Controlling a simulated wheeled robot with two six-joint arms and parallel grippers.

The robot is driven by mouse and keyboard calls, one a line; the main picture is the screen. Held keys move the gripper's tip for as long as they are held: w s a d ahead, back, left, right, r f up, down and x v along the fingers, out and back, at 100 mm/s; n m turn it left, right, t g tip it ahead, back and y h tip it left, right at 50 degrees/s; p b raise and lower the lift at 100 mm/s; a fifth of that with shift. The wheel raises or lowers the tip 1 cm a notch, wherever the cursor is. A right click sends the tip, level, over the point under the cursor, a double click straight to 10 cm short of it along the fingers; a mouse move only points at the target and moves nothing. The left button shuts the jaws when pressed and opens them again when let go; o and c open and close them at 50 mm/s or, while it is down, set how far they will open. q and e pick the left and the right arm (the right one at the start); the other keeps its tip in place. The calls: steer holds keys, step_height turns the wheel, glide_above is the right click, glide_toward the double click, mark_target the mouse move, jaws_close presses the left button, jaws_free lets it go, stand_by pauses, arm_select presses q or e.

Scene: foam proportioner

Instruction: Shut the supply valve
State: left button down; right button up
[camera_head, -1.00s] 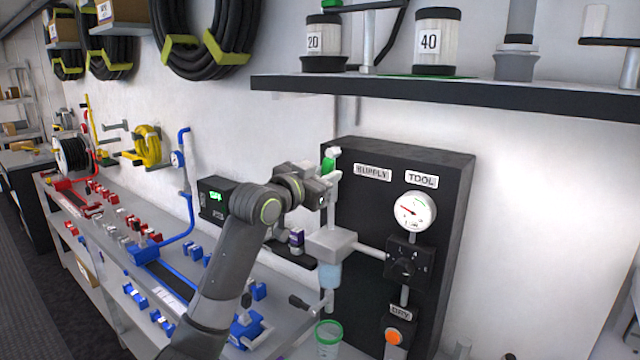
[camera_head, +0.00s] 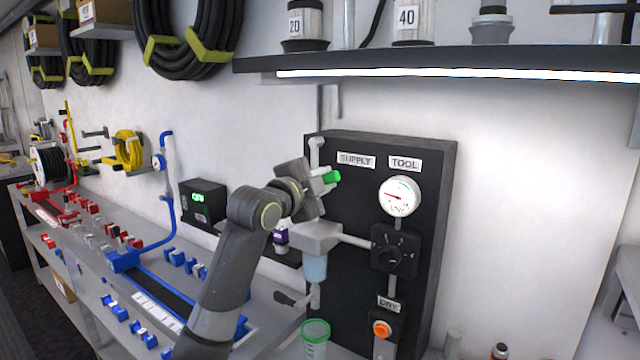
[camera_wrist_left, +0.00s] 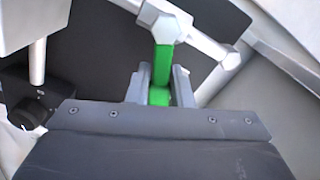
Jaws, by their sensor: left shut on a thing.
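The supply valve's green handle (camera_head: 331,177) is below the SUPPLY label (camera_head: 356,160) on the black panel (camera_head: 430,190). My right gripper is not in view.
The panel also carries a TOOL gauge (camera_head: 400,196), a black knob (camera_head: 396,251) and an orange button (camera_head: 381,329). A grey block with a clear bowl (camera_head: 315,268) sits just below my gripper. A green-rimmed cup (camera_head: 315,335) stands lower. A shelf (camera_head: 450,62) overhangs the panel.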

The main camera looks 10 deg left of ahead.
arm_select(q)
steer(key=f+m+b, duration=0.2)
steer(key=m, duration=0.1)
steer(key=shift+d+m, duration=0.15)
steer(key=shift+m, duration=0.15)
steer(key=shift+f+m, duration=0.1)
steer(key=shift+m, duration=0.3)
steer(key=shift+b, duration=0.3)
steer(key=c, duration=1.3)
jaws_free()
steer(key=shift+s, duration=0.1)
steer(key=b+v, duration=0.4)
steer(key=v, duration=1.3)
steer(key=shift+s, duration=0.15)
